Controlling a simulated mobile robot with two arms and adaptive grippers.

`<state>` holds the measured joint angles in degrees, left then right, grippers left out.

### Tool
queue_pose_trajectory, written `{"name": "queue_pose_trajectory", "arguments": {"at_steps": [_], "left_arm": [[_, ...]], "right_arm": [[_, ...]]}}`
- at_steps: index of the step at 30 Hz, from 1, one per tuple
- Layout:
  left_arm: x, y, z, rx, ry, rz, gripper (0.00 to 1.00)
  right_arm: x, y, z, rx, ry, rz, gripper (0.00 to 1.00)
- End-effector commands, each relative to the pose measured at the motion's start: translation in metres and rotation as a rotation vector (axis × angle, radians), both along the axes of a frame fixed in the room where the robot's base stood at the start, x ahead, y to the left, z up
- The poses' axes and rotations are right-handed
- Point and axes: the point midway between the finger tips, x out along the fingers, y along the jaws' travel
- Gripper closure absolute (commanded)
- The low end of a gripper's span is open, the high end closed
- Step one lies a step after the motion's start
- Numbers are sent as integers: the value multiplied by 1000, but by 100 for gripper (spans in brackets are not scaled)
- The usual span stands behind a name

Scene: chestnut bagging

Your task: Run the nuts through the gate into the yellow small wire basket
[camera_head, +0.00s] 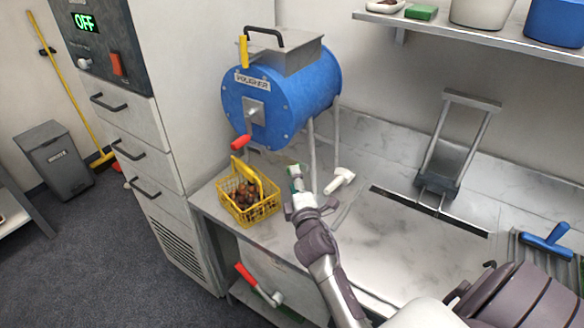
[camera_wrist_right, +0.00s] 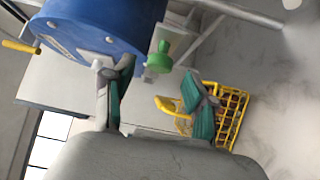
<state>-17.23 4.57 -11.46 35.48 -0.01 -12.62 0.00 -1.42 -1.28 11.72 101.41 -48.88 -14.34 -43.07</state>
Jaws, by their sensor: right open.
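The yellow small wire basket (camera_head: 250,214) stands on the bench's left end, below the front of the blue polisher drum (camera_head: 300,90). Brown nuts (camera_head: 243,193) lie in it. The basket also shows in the right wrist view (camera_wrist_right: 238,115). My right gripper (camera_head: 293,180) is right of the basket and below the drum. Its teal-padded fingers are apart in the right wrist view (camera_wrist_right: 155,85). A green knob (camera_wrist_right: 160,58) shows between them near the drum; I cannot tell whether they touch it. The gate itself is not clearly seen. My left gripper is out of view.
A white-handled item (camera_head: 340,180) lies on the bench (camera_head: 400,225). A metal stand (camera_head: 450,150) and blue-handled tool (camera_head: 545,242) are farther right. A cabinet (camera_head: 165,90) stands left.

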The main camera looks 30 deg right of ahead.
Motion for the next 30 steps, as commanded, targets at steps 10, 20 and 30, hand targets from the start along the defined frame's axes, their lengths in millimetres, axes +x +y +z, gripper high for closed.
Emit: {"name": "queue_pose_trajectory", "arguments": {"at_steps": [10, 20, 30], "left_arm": [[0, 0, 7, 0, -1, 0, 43], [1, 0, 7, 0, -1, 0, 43], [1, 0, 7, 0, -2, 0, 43]], "right_arm": [[39, -17, 0, 1, 0, -1, 43], [41, -17, -1, 1, 1, 0, 45], [41, -17, -1, 1, 1, 0, 100]]}}
